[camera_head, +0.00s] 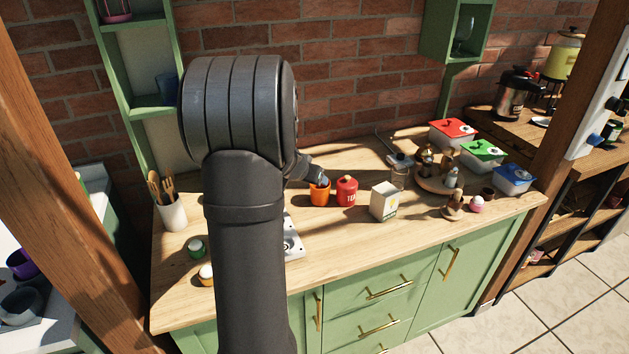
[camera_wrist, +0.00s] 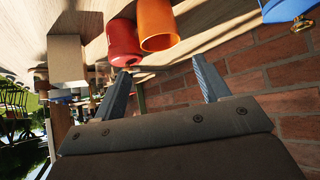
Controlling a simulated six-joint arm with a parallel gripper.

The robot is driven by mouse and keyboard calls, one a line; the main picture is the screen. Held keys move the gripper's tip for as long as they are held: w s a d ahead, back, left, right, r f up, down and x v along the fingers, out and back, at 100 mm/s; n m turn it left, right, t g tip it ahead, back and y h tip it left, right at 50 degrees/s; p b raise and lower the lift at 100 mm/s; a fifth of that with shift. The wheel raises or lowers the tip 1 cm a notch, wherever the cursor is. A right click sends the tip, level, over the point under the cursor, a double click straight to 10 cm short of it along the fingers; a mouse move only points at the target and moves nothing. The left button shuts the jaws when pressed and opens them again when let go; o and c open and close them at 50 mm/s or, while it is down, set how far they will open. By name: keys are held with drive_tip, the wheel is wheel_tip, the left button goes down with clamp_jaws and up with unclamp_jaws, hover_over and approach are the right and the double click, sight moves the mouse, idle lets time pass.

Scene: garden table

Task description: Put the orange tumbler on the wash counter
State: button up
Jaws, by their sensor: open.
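The orange tumbler (camera_head: 319,196) stands on the wooden counter, just left of a red canister. In the wrist view, which is upside down, the tumbler (camera_wrist: 158,26) shows beyond my fingertips, roughly in line with the gap between them. My gripper (camera_wrist: 163,68) is open, with nothing between its fingers. In the head view my gripper (camera_head: 318,178) is mostly hidden by my arm, and a dark finger shows at the tumbler's rim; I cannot tell if they touch. A pale counter (camera_head: 62,318) at the lower left may be the wash counter.
The red canister (camera_head: 347,191) is very close to the tumbler, with a white carton (camera_head: 384,202) further right. A utensil crock (camera_head: 172,212) stands left. Lidded boxes and small items crowd the right end. A purple bowl (camera_head: 22,264) is on the pale counter. A wooden post (camera_head: 75,170) stands between the counters.

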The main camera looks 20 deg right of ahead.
sight(315, 192)
drive_tip(key=shift+v, duration=1.35)
drive_tip(key=w+d+f, duration=0.1)
drive_tip(key=f, duration=0.2)
drive_tip(key=w+d+f, duration=0.1)
drive_tip(key=f, duration=0.2)
drive_tip(key=w+d+f, duration=0.1)
drive_tip(key=f, duration=0.2)
drive_tip(key=shift+w, duration=0.25)
drive_tip(key=shift+d+x, duration=0.2)
drive_tip(key=shift+x, duration=2.5)
drive_tip(key=shift+r, duration=0.15)
drive_tip(key=c, duration=0.8)
